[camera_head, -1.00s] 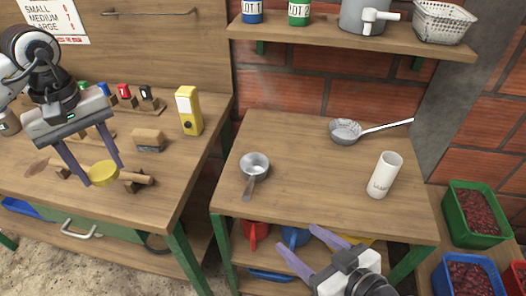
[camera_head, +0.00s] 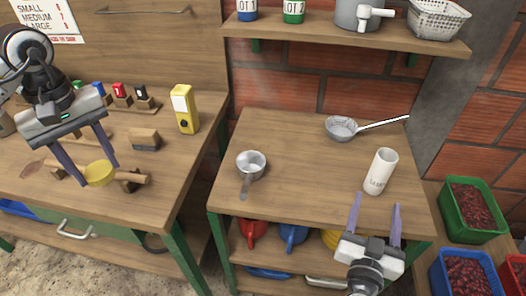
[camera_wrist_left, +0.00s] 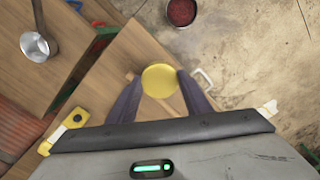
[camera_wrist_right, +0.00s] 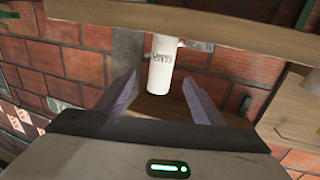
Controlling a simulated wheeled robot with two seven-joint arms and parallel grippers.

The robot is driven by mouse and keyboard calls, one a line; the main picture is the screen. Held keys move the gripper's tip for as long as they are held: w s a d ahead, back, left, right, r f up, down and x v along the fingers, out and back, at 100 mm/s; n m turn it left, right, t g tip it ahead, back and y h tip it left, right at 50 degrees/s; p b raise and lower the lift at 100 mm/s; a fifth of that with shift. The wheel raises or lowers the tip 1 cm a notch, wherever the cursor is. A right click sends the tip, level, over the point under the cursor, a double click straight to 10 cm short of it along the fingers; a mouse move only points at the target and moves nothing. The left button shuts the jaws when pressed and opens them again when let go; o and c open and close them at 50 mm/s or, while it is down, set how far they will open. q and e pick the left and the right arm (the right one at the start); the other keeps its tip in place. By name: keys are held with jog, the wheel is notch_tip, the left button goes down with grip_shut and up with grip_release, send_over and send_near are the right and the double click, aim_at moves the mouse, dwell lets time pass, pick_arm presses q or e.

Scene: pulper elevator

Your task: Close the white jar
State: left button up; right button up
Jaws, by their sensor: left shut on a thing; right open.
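The white jar (camera_head: 380,172) stands upright and open-topped at the right of the middle table, with dark lettering on its side. It also shows between the fingers in the right wrist view (camera_wrist_right: 161,66). My right gripper (camera_head: 377,207) is open and empty, just in front of the jar at the table's front edge, not touching it. My left gripper (camera_head: 86,160) is shut on a round yellow lid (camera_head: 99,173) above the left workbench, well away from the jar. The lid also shows between the fingertips in the left wrist view (camera_wrist_left: 160,80).
A small metal pan (camera_head: 250,166) and a strainer (camera_head: 342,128) lie on the middle table (camera_head: 300,165). A shelf (camera_head: 340,36) with mugs hangs above. A yellow device (camera_head: 185,108) and brush (camera_head: 145,138) stand on the left bench. Crates (camera_head: 472,208) of red berries are at right.

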aim_at(379, 179)
jog(key=shift+w, duration=0.15)
pick_arm(q)
notch_tip(379, 179, down, 2)
jog(key=shift+f+b, duration=0.25)
jog(key=shift+b, duration=1)
pick_arm(e)
jog(key=x, duration=0.6)
jog(key=shift+w, duration=0.1)
jog(key=shift+w+d, duration=0.15)
jog(key=shift+d, duration=0.05)
jog(key=shift+w, duration=0.1)
jog(key=b+x, duration=0.3)
jog(key=x, duration=0.1)
jog(key=shift+w+f, duration=0.1)
jog(key=shift+w, duration=0.4)
pick_arm(q)
notch_tip(379, 179, down, 3)
pick_arm(e)
jog(key=shift+r, duration=0.2)
